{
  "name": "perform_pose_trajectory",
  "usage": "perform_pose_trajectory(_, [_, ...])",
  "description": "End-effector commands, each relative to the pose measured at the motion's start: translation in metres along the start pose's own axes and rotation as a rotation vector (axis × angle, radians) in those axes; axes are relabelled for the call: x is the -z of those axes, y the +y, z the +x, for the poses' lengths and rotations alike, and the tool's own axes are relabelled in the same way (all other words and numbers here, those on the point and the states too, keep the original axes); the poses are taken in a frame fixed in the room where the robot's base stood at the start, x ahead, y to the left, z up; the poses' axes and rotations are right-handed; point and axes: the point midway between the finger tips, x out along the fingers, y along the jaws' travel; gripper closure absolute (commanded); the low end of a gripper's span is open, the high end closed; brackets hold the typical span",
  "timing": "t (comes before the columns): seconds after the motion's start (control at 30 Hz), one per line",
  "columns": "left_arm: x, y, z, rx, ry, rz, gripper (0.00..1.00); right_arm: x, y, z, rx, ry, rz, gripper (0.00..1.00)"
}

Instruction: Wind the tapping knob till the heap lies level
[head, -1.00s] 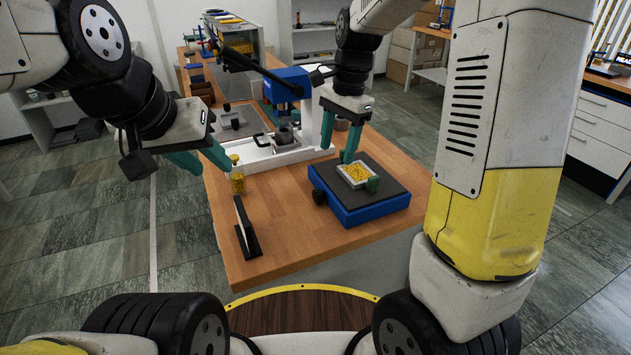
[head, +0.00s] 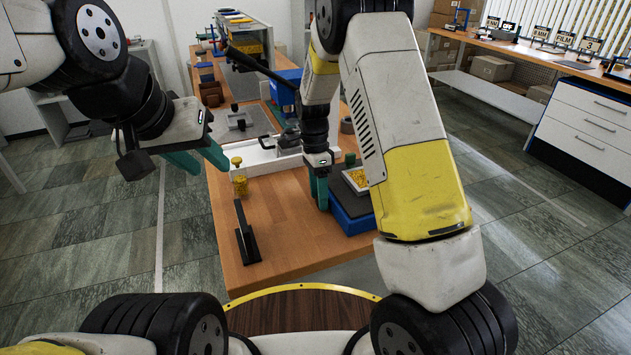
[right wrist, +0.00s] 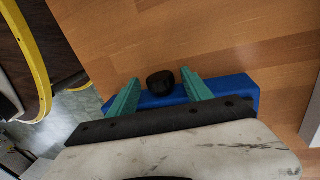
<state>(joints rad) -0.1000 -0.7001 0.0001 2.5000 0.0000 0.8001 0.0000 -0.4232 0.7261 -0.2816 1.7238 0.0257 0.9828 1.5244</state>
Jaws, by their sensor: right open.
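The tapping knob (right wrist: 163,83) is a black round knob on the side of a blue shaker base (right wrist: 232,92). In the right wrist view it sits between the two teal fingers of my right gripper (right wrist: 161,78), which are open with gaps beside it. In the head view my right gripper (head: 320,192) points down at the left side of the blue base (head: 352,222) and hides the knob. A pale tray (head: 349,182) with the yellow heap (head: 359,178) stands on top, partly hidden by my right arm. My left gripper (head: 211,170) is open and empty above the table's left edge.
The table's front middle is clear.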

Motion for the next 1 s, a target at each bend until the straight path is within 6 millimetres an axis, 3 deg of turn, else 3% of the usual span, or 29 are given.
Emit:
perform_pose_trajectory(0.37, [0.0,0.0,0.0,0.0,0.0,0.0,0.64,0.0001,-0.0002,0.0075,0.002,-0.001,0.0,0.42])
perform_pose_trajectory(0.67, [0.0,0.0,0.0,0.0,0.0,0.0,0.64,0.0001,0.0,0.0073,0.001,-0.001,0.0,1.0])
perform_pose_trajectory(1.0, [0.0,0.0,0.0,0.0,0.0,0.0,0.64,0.0,0.0049,0.0076,0.138,-0.014,-0.003,1.0])
